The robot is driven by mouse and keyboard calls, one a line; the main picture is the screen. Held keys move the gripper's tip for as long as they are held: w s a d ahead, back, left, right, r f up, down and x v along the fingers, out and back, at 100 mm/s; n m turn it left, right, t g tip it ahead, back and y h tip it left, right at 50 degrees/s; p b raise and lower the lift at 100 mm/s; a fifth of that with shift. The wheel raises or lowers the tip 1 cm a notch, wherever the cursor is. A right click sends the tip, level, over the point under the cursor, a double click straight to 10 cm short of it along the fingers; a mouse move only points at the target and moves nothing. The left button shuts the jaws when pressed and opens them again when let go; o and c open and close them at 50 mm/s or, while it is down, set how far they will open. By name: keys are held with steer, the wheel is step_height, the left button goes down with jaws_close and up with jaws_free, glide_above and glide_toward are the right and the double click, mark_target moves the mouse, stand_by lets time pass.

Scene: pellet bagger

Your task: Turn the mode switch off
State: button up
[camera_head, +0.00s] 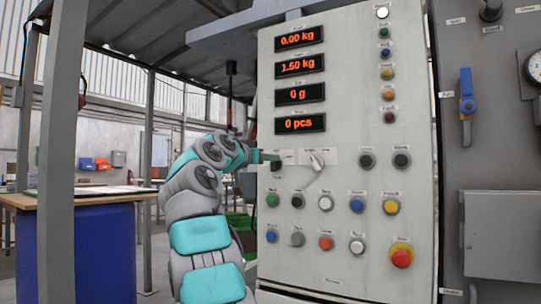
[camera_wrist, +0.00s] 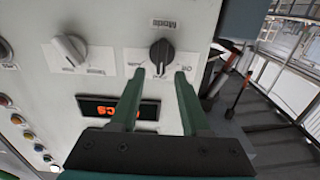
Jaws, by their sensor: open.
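The mode switch (camera_wrist: 162,52) is a black rotary knob on a white plate in the wrist view, with an upside-down "Mode" label (camera_wrist: 164,23) above it. Its grip bar stands roughly upright in that picture, between small labels at either side. My gripper (camera_wrist: 160,73) is open, with two green fingers pointing at the knob, one tip low on each side. I cannot tell whether the tips touch it. In the head view, my gripper (camera_head: 268,156) reaches the panel's left side from the left and partly hides the dark knob (camera_head: 276,166).
A white rotary knob (camera_head: 316,159) sits close to the right of the mode switch in the head view. Coloured push buttons (camera_head: 325,203) lie below, with a red mushroom button (camera_head: 401,257) at lower right. Red displays (camera_head: 299,65) are above. Open space lies left of the panel.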

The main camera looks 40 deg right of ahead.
mark_target(274, 164)
steer(key=x, duration=0.3)
steer(key=shift+a+p, duration=0.1)
steer(key=shift+p, duration=0.3)
steer(key=shift+c, duration=0.3)
jaws_close()
